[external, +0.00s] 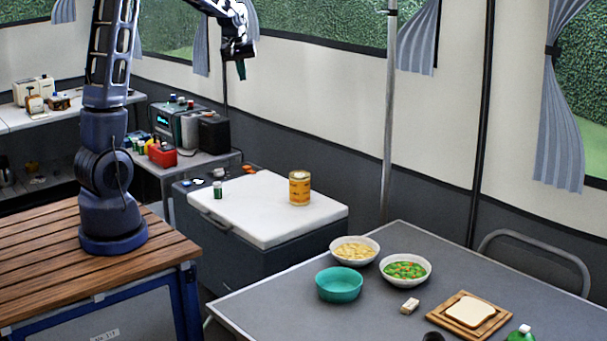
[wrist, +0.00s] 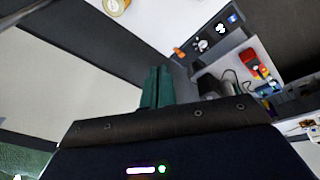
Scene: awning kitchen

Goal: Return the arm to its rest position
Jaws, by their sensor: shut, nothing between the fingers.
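My arm rises from its base on the wooden-slat table at the left of the external view. It reaches up out of the top of the frame, and its end comes back down at the top middle. My gripper (external: 241,72) hangs there, pointing down, high in front of the tent wall and window. In the wrist view the green fingers of my gripper (wrist: 157,86) are together, with nothing between them. The upper part of the arm is cut off by the frame.
A cooler with a white lid (external: 245,215) carries a yellow can (external: 299,188). The grey table (external: 290,300) holds a teal bowl (external: 339,285), two food bowls, and bread on a board (external: 468,311). A pole (external: 389,110) stands right of my gripper. The air around the gripper is clear.

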